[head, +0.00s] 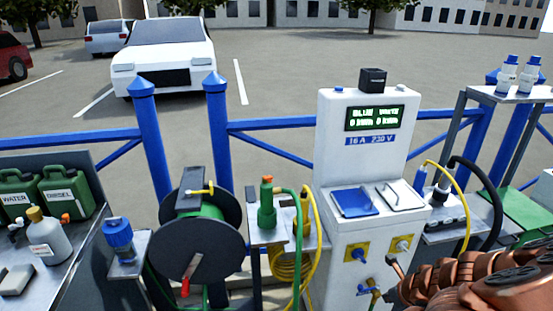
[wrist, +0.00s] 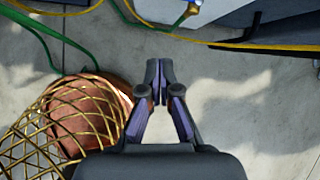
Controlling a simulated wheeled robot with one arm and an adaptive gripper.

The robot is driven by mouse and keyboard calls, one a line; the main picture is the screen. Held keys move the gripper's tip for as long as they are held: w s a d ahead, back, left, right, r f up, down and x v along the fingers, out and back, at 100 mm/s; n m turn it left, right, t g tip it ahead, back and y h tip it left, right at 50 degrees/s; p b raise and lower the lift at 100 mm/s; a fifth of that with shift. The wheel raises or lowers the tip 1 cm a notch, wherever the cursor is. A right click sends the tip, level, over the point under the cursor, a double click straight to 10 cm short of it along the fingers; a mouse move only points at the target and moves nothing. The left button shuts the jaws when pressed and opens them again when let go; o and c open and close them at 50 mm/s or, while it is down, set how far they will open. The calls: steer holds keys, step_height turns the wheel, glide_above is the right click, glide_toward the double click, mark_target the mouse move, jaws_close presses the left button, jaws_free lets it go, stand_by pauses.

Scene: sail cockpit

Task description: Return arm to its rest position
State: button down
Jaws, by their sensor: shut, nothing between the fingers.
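My gripper (wrist: 161,85) is in the middle of the wrist view. Its two dark fingers are together at the tips, with nothing between them. It hangs above a pale, sunlit paved floor and touches nothing that I can see. In the head view a copper-coloured part of my arm fills the lower right corner, and the gripper itself is not visible there.
A white power pedestal (head: 362,160) with a small screen stands at centre right. A hose reel (head: 195,240) and a green nozzle (head: 267,205) are left of it. Yellow and green hoses (wrist: 60,40) cross near the gripper. A blue railing (head: 270,124) runs behind.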

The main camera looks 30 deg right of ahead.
steer(key=w+a+r+n+t+y+p, duration=0.1)
steer(key=w+a+r+n+y, duration=0.1)
steer(key=w+a+r+n, duration=0.7)
steer(key=w+a+r+n+t+y, duration=0.1)
steer(key=w+a+r+n+y, duration=0.2)
steer(key=w+a+r+n, duration=0.55)
steer(key=s+a+r+n+g, duration=0.1)
steer(key=s+a+n+g, duration=0.1)
steer(key=s+a+n, duration=0.35)
steer(key=s+a+r+n+g+y+p, duration=0.1)
steer(key=s+a+r+n+g, duration=0.15)
steer(key=a, duration=0.65)
steer(key=s+a+r+n+g, duration=0.1)
steer(key=s+a+n, duration=0.3)
steer(key=a, duration=0.3)
steer(key=s+r+n+g+h, duration=0.2)
steer(key=s+n, duration=0.2)
steer(key=s, duration=0.3)
steer(key=s+d+r+n+g+h, duration=0.1)
steer(key=s+r+n+h, duration=0.1)
steer(key=s+n, duration=0.2)
steer(key=s, duration=0.3)
steer(key=shift+d+g+p, duration=0.3)
steer(key=shift+g+p, duration=0.05)
steer(key=shift+r, duration=0.1)
